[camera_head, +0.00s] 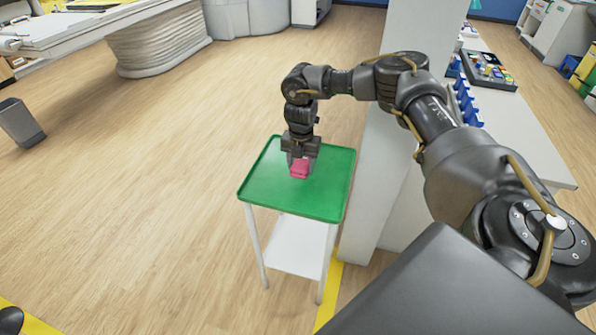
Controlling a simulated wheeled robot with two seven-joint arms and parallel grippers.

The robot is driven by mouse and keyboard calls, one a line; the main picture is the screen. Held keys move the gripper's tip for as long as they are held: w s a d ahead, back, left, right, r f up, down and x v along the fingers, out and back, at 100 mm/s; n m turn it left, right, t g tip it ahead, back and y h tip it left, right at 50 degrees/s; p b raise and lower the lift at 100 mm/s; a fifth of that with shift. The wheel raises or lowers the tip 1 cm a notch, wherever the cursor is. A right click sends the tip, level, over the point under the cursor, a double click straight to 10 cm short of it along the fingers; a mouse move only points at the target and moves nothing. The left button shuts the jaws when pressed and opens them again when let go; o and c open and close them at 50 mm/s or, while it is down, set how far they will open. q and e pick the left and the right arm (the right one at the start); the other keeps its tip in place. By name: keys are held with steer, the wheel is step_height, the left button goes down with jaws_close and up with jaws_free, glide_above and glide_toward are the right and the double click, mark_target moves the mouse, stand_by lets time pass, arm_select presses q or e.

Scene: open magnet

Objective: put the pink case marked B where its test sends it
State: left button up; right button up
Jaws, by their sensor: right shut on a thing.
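The pink case (300,169) is small and sits at the green tray top of a small stand. My right gripper (300,158) points down from above and is shut on the pink case. I cannot tell whether the case touches the tray or is just above it. The letter on the case is too small to read. The green tray (261,188) has a raised rim and is otherwise bare.
The stand has a white lower shelf (297,247). A white counter (532,137) at right holds blue bins (466,101) and a dark tray of small coloured items (487,70). A white pillar (372,190) stands beside the stand. A grey bin (20,124) is at left. Wooden floor is open.

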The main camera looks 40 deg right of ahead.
steer(key=shift+w+f, duration=0.55)
steer(key=shift+f, duration=0.15)
step_height(320, 180, down, 3)
steer(key=shift+w+f+p, duration=0.1)
steer(key=shift+p, duration=0.5)
steer(key=o, duration=0.6)
steer(key=shift+f, duration=0.15)
steer(key=shift+c, duration=0.2)
steer(key=o, duration=0.4)
steer(key=shift+o, duration=0.2)
